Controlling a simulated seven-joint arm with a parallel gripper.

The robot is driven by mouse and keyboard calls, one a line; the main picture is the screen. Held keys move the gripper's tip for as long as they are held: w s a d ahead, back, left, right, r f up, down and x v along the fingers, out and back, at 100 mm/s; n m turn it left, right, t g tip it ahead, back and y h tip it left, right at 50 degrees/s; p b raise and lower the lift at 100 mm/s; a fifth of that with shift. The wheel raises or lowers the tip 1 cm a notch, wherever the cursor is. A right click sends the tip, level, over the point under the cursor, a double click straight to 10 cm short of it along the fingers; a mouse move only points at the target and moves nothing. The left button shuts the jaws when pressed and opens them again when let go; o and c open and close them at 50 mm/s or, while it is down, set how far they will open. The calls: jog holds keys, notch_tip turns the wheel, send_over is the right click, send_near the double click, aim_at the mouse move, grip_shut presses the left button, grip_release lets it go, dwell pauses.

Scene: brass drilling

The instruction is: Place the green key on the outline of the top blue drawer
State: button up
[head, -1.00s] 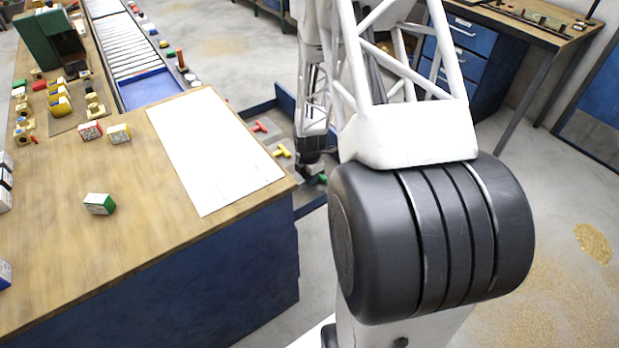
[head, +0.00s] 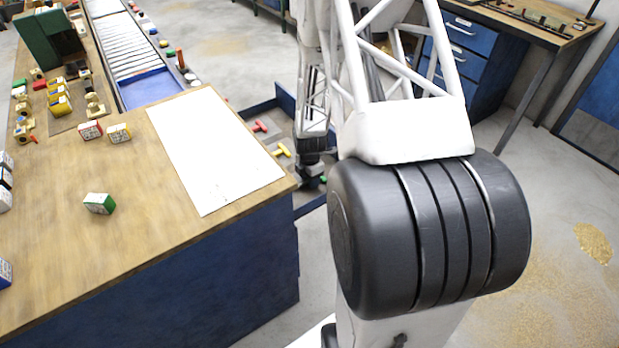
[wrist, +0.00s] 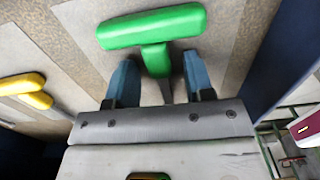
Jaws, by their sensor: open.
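The green key (wrist: 152,32) is T-shaped and lies on a speckled grey surface in the wrist view. My gripper (wrist: 160,75) is open, with its two blue fingers on either side of the key's stem and the crossbar beyond the tips. I cannot tell whether the fingers touch the stem. In the head view my gripper (head: 311,172) is low inside an open blue tray or drawer (head: 288,100), and it hides most of the green key. A blue cabinet with closed drawers (head: 462,45) stands at the back right.
A yellow key (head: 283,150) and a red key (head: 260,126) lie left of my gripper; the yellow one also shows in the wrist view (wrist: 24,84). The wooden workbench (head: 160,215) with a white sheet (head: 212,150) and several small boxes stands close on the left.

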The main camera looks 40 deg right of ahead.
jog(key=shift+r, duration=0.2)
notch_tip(320, 180, up, 12)
dwell(0.7)
dwell(0.5)
jog(key=s+a+r+m+t, duration=0.1)
jog(key=s+a+r+m, duration=0.3)
jog(key=a+r, duration=0.45)
jog(key=s+a+r+m, duration=0.35)
jog(key=a+r, duration=0.25)
jog(key=r, duration=0.6)
jog(key=s+a+r+m, duration=0.5)
jog(key=s, duration=0.4)
jog(key=s+a+r+m+t, duration=0.1)
jog(key=s+a+r+m, duration=0.4)
jog(key=s, duration=0.5)
jog(key=shift+a+r+m+t, duration=0.35)
jog(key=shift+a+r, duration=0.1)
jog(key=shift+a, duration=0.35)
